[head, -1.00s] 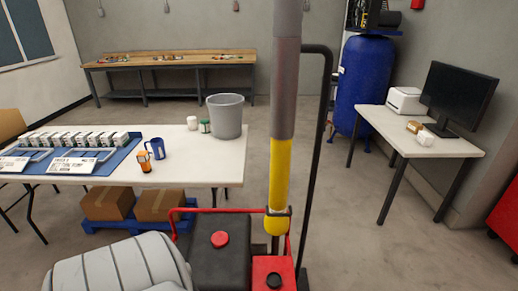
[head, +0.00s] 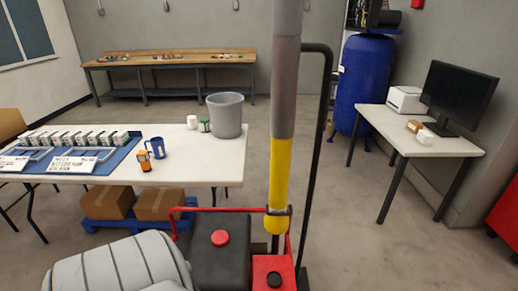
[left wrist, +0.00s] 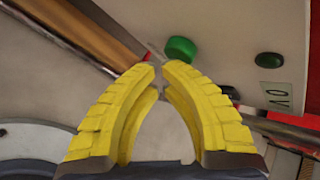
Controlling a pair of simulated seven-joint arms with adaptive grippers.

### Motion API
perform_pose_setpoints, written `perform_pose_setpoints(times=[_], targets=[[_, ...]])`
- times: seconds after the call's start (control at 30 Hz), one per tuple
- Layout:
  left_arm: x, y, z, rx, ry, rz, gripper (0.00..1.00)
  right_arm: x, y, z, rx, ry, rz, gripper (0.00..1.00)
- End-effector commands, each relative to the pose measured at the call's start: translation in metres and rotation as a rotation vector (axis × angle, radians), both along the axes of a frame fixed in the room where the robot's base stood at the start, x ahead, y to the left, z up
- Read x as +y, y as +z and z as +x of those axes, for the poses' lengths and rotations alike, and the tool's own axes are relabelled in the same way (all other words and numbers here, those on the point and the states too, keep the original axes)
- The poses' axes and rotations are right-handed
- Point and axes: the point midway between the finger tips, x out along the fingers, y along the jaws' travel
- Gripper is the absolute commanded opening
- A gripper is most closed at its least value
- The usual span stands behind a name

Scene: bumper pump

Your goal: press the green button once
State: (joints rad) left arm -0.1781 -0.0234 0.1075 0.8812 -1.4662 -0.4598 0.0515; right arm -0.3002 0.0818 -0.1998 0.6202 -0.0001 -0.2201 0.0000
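The green button (left wrist: 180,50) shows in the left wrist view as a round, raised cap on a pale panel, just beyond the fingertips. My left gripper (left wrist: 160,68) has yellow ridged fingers whose tips nearly meet, with only a narrow gap and nothing between them. The tips appear just below and left of the button in the picture. I cannot tell the distance, but no contact is visible. The green button is not visible in the head view. My right gripper is in neither view.
A dark round button (left wrist: 268,60) sits right of the green one, above a small label (left wrist: 286,96). In the head view, a red button (head: 220,238) tops a black box. A table (head: 215,172) holds a grey bin (head: 225,116), mugs and boxes.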

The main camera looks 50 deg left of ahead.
Motion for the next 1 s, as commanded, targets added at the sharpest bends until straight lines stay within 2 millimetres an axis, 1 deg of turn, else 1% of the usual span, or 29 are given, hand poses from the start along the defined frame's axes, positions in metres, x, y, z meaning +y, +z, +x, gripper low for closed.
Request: perform_pose_setpoints(times=[1.0], targets=[[0.0074,0.0003,0.0055,0.000,0.000,0.002,0.00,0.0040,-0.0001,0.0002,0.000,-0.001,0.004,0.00]])
